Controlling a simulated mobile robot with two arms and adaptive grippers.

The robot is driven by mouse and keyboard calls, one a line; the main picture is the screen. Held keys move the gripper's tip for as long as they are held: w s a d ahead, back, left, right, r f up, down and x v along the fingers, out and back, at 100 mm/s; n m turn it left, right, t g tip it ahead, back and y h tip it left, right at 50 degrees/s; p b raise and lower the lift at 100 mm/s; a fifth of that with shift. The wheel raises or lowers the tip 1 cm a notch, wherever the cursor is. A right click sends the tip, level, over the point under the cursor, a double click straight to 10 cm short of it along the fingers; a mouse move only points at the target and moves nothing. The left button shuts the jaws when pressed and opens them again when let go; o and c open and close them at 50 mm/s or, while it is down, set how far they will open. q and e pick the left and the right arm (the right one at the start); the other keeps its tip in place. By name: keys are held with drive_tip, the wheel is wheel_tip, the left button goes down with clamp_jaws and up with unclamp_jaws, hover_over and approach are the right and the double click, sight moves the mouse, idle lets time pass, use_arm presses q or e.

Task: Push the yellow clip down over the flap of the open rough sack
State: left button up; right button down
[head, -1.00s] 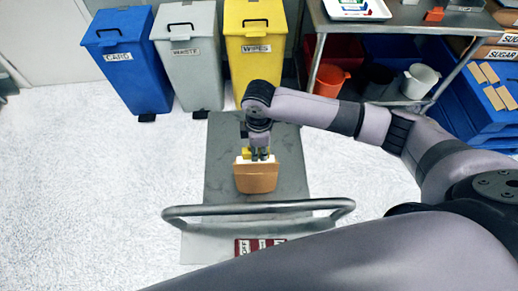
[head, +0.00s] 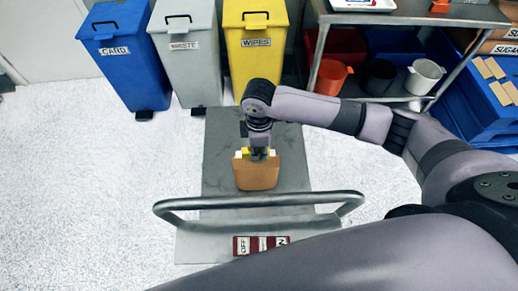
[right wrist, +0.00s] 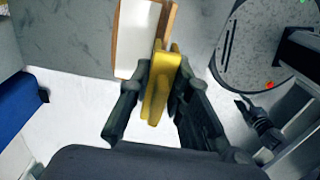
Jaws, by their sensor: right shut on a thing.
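The rough sack (head: 258,175) is brown and stands on the grey cart, with a strip of its pale top edge showing in the head view. In the right wrist view its brown rim and white face (right wrist: 138,40) show at the top. My right gripper (head: 259,155) is over the sack's top edge. It is shut on the yellow clip (right wrist: 160,88), which also shows in the head view (head: 245,151). The clip's far end is at the sack's brown edge; the fingers hide how far it sits over the flap.
The cart (head: 222,150) has a curved handle (head: 185,204) on the near side. Blue, grey and yellow bins (head: 258,50) stand behind it. A metal shelf (head: 400,12) with buckets is at the back right. The floor on the left is clear.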

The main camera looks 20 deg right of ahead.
drive_tip(key=shift+f+b, duration=1.2)
drive_tip(key=shift+b, duration=0.05)
drive_tip(key=shift+f, duration=0.55)
drive_tip(key=c, duration=1.4)
unclamp_jaws()
